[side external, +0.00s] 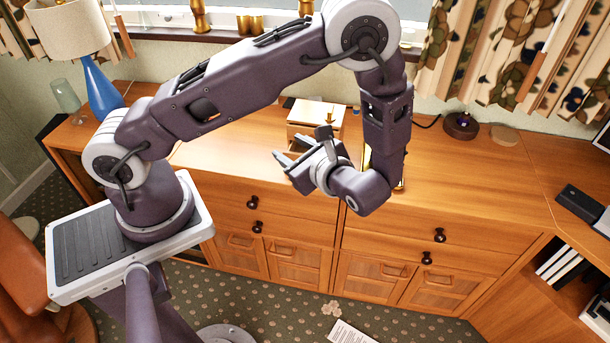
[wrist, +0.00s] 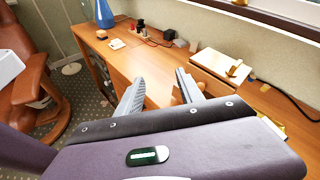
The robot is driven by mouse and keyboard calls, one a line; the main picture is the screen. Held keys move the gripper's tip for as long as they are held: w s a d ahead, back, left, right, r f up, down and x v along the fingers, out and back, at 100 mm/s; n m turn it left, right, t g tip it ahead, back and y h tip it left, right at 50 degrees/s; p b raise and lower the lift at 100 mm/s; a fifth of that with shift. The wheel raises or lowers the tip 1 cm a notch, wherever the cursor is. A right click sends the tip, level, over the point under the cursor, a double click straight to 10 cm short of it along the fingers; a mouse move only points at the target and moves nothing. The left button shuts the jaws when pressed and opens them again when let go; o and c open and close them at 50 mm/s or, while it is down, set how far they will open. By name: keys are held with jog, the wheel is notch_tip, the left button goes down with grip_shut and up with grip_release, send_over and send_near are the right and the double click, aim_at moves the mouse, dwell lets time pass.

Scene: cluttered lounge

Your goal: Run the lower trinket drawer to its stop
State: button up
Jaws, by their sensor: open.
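A small wooden trinket chest (side external: 316,112) with a pale top stands on the sideboard behind my gripper. Its front is partly hidden by my gripper in the side view, so I cannot tell how far its lower drawer is out. In the wrist view the chest (wrist: 222,62) shows at the upper right, with a brass-coloured piece on its top. My gripper (side external: 287,163) is open, in front of and above the sideboard's front edge. In the wrist view its two grey fingers (wrist: 158,80) are spread apart, left of the chest, with no clear object held.
The long wooden sideboard (side external: 460,185) has knobbed drawers along its front. A blue lamp (side external: 98,88) and a green glass (side external: 65,97) stand at its left end. A dark round device (side external: 460,125) sits to the right. Bare top lies right of my arm.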

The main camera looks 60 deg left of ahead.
notch_tip(320, 180, down, 17)
jog(key=w+m+t, duration=0.3)
jog(key=m+t, duration=0.8)
jog(key=m, duration=0.3)
jog(key=x, duration=0.7)
jog(key=shift+s+a, duration=0.15)
jog(key=shift+s, duration=0.15)
